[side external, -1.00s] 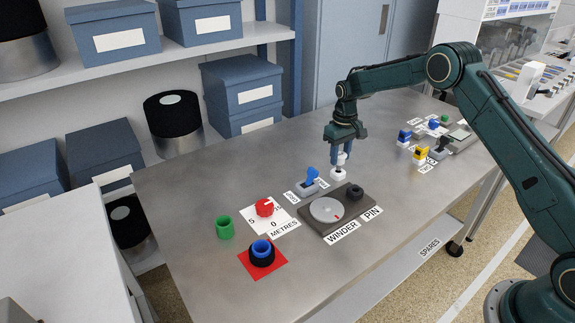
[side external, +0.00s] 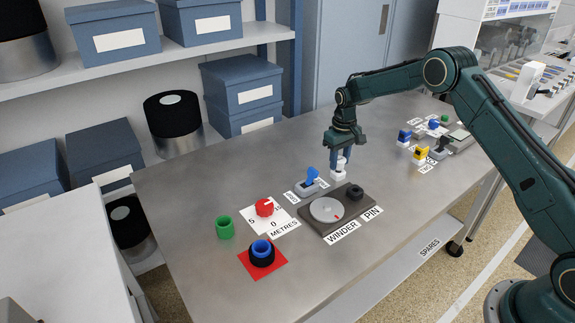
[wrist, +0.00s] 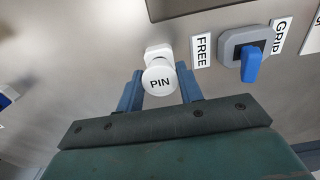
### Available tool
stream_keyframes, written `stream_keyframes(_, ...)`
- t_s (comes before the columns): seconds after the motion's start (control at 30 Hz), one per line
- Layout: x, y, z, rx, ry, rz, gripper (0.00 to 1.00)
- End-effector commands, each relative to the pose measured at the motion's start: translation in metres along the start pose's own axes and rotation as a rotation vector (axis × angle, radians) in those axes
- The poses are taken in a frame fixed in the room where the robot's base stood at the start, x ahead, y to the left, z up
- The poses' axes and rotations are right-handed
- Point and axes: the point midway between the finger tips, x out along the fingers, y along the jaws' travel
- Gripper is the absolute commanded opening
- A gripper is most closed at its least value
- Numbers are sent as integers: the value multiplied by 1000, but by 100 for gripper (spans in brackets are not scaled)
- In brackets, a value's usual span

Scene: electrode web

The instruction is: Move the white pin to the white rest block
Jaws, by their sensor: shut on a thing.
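My gripper (side external: 341,159) is shut on the white pin (side external: 342,165), near the middle of the bench behind the winder. In the wrist view the round head of the pin (wrist: 159,81), marked PIN, sits between the two blue fingers. A white piece with rounded corners (wrist: 158,52) shows just beyond the head. In the side view white also shows directly below the fingers, close to the bench. I cannot tell whether this lower white piece is the rest block or the pin's lower part, nor whether the pin touches a block.
A blue lever switch (side external: 309,180), marked FREE and GRIP in the wrist view, stands close to the left. The winder (side external: 318,226) with its grey disc and dark socket (side external: 355,192) lies in front. A red knob (side external: 264,207) and green ring (side external: 225,227) are farther left.

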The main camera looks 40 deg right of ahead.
Motion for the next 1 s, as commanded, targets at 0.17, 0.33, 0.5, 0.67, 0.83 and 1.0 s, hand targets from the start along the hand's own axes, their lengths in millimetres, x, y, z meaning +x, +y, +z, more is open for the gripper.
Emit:
stream_keyframes(0.17, 3, 0, 0, 0, 0, 0, 9)
stream_keyframes(0.33, 6, 0, 0, 0, 1, 0, 9)
stream_keyframes(0.5, 8, 0, 0, 0, 1, 0, 46)
stream_keyframes(0.67, 8, 0, 0, 0, 0, 0, 62)
stream_keyframes(0.83, 8, 0, 0, 0, 0, 0, 62)
stream_keyframes(1.0, 5, 0, 0, 0, 1, 0, 62)
